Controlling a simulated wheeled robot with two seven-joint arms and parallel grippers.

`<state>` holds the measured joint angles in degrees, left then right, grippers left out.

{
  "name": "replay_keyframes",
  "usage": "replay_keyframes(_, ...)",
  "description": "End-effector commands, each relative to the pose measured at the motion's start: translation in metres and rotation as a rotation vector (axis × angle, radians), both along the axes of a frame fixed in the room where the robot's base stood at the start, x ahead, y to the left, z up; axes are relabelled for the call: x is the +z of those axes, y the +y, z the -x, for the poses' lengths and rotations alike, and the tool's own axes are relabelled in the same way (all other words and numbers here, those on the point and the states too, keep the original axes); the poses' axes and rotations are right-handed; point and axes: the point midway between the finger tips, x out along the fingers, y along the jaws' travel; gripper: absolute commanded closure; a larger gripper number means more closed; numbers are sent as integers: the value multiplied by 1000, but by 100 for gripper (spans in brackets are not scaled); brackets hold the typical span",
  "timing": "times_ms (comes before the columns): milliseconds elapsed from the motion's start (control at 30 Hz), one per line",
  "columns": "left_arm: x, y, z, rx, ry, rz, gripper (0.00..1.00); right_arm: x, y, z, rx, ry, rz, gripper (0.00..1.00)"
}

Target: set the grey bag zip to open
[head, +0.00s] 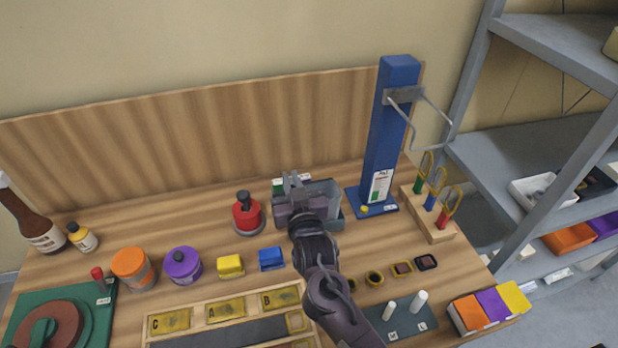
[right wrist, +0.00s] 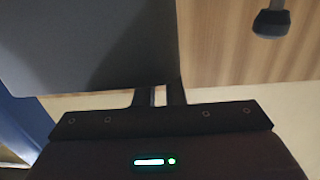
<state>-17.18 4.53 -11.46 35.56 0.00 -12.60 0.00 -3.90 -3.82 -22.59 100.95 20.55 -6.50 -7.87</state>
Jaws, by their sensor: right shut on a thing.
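The grey bag (head: 337,212) stands at the back of the table, left of the blue column, mostly hidden behind my right gripper in the head view. In the right wrist view, the large plain grey surface at upper left is the bag (right wrist: 85,45). My right gripper (head: 300,195) is at the bag; its fingertips (right wrist: 160,96) show close together at the bag's lower edge in the wrist view. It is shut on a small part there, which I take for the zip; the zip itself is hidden. My left gripper is not in view.
The blue column (head: 390,135) with a wire handle stands close to the right. A red stamp-like object (head: 247,217) is close to the left. A wooden block with coloured-handled tools (head: 432,212) is further right. A compartmented wooden tray (head: 168,337) lies in front.

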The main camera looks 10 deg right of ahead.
Motion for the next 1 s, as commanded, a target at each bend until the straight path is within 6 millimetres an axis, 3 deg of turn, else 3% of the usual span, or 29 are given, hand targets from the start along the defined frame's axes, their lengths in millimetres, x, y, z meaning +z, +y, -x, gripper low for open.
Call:
replay_keyframes(267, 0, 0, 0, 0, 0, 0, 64, 0, 1, 0, 2, 0, -1, 100)
replay_keyframes(300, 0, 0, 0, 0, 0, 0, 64, 0, 1, 0, 2, 0, -1, 85)
replay_keyframes(433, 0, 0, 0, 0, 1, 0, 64, 0, 1, 0, 2, 0, -1, 68)
replay_keyframes(767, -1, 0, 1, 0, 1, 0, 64, -1, 1, 3, 2, 1, -1, 67)
replay_keyframes(1000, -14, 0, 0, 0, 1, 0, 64, -4, 0, 39, 3, 3, -2, 67)
